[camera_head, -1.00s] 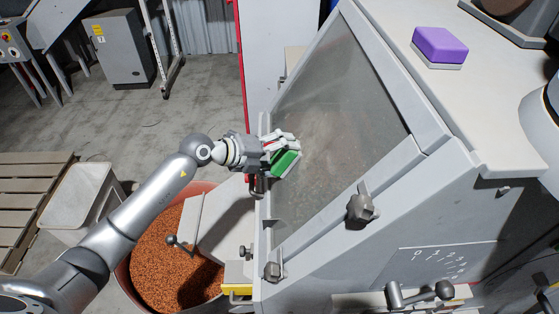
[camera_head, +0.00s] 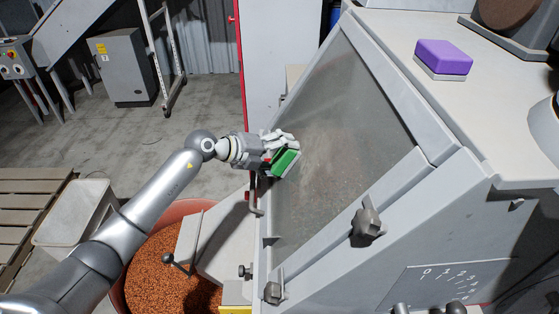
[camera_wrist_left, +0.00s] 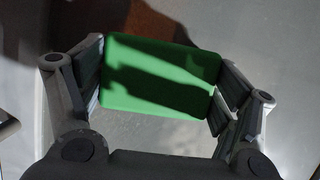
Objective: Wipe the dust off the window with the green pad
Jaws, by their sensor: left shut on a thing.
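The window (camera_head: 345,135) is a slanted pane in the grey machine, with a hazy brownish patch of dust near its middle. My left gripper (camera_head: 275,152) is shut on the green pad (camera_head: 286,162) at the window's left edge. In the left wrist view the green pad (camera_wrist_left: 160,75) sits between both fingers (camera_wrist_left: 160,85), with shadows across it. The pad is close to the glass; I cannot tell whether it touches. My right gripper is not in view.
A purple pad (camera_head: 443,57) lies on the machine's top. Dark knobs (camera_head: 367,222) stick out from the window frame. A round bin of copper-coloured granules (camera_head: 165,275) stands below my left arm. A grey box (camera_head: 75,212) and a pallet (camera_head: 25,210) stand at the left.

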